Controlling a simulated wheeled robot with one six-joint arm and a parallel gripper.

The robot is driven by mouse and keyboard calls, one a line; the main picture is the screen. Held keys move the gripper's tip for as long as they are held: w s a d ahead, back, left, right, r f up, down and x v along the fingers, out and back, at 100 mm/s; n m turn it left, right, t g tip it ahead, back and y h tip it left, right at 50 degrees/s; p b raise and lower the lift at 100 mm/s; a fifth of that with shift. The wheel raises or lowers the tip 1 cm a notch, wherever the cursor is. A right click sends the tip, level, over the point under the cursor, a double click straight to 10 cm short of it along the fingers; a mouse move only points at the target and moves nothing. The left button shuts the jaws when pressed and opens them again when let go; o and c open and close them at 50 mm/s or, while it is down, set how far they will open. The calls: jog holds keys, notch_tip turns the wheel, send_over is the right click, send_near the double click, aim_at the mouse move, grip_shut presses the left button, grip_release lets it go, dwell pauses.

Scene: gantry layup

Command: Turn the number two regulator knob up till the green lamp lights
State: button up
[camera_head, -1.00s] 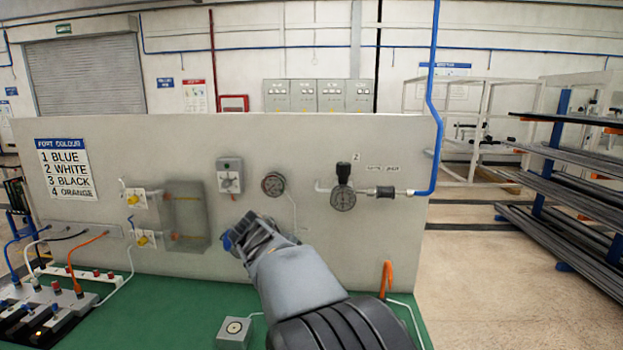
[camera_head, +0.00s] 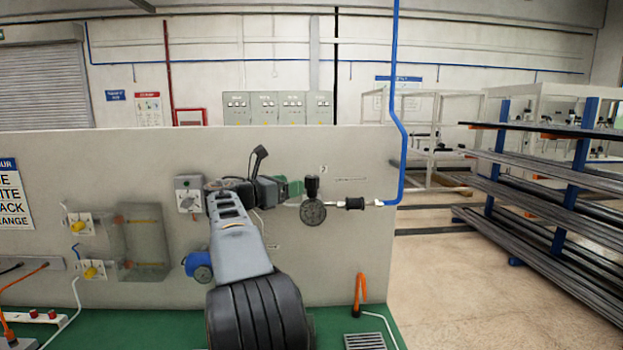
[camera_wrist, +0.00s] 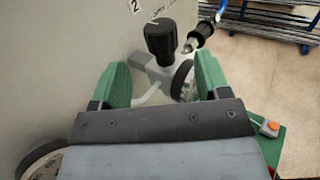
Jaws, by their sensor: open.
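The number two regulator has a black knob (camera_head: 312,187) on top and a round dial (camera_head: 313,212) below it, mounted on the grey panel. A small "2" label (camera_wrist: 135,6) is beside it. In the wrist view the knob (camera_wrist: 160,38) stands upright just beyond my open gripper (camera_wrist: 162,76). The green fingers are on either side of the regulator's lower body, with the dial edge (camera_wrist: 182,80) near the right finger. Nothing is clearly gripped. In the head view my gripper (camera_head: 292,188) is immediately left of the knob. I see no lit green lamp.
A black fitting (camera_head: 355,203) and blue pipe (camera_head: 400,130) are right of the regulator. A switch box (camera_head: 188,194) and clear cover (camera_head: 142,240) are on the panel to the left.

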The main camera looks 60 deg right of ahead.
aim_at(311, 176)
jog(key=p+x, duration=0.1)
jog(key=x, duration=0.7)
jog(key=shift+s+d+p, duration=0.15)
jog(key=shift+p, duration=0.2)
jog(key=shift+c, duration=0.4)
jog(key=c, duration=0.9)
jog(key=shift+o, duration=0.2)
jog(key=shift+r+m+g+p, duration=0.3)
jog(key=shift+g+p, duration=0.3)
jog(key=shift+p, duration=0.35)
jog(key=shift+f+m+g+y+p, duration=0.1)
jog(key=shift+m+g+y+p, duration=0.2)
jog(key=shift+p, duration=0.1)
jog(key=shift+f+g, duration=0.25)
jog(key=shift+g, duration=0.05)
